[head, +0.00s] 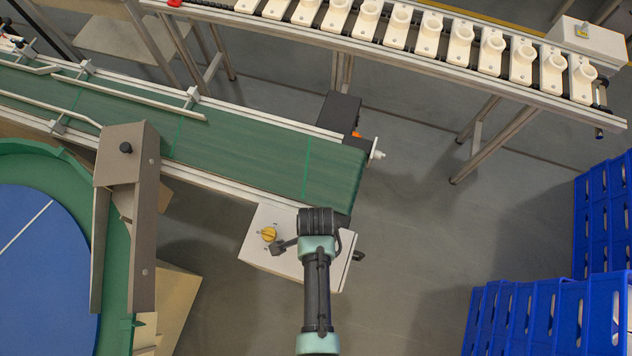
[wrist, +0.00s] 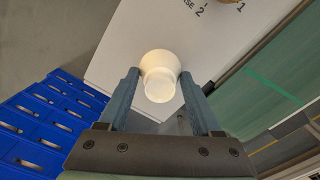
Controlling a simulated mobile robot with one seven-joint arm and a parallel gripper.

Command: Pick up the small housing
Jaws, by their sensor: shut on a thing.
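A small, pale, rounded piece (wrist: 160,77), which I take for the small housing, sits between the two fingers of my gripper (wrist: 159,82) in the wrist view. It has a bulging upper part and a bright, round, cup-like end facing the camera. The fingers press on it from both sides, so my gripper is shut on it. In the head view my arm's end hangs over a white box beside the conveyor's end, and the held piece is hidden there.
The white box (head: 258,252) carries a yellow knob (head: 268,234). A green conveyor belt (head: 250,150) ends just beyond it. A blue turntable (head: 45,270) is at left, a rack of cream holders (head: 460,42) at the back, blue crates (head: 545,315) at right. Open floor lies between.

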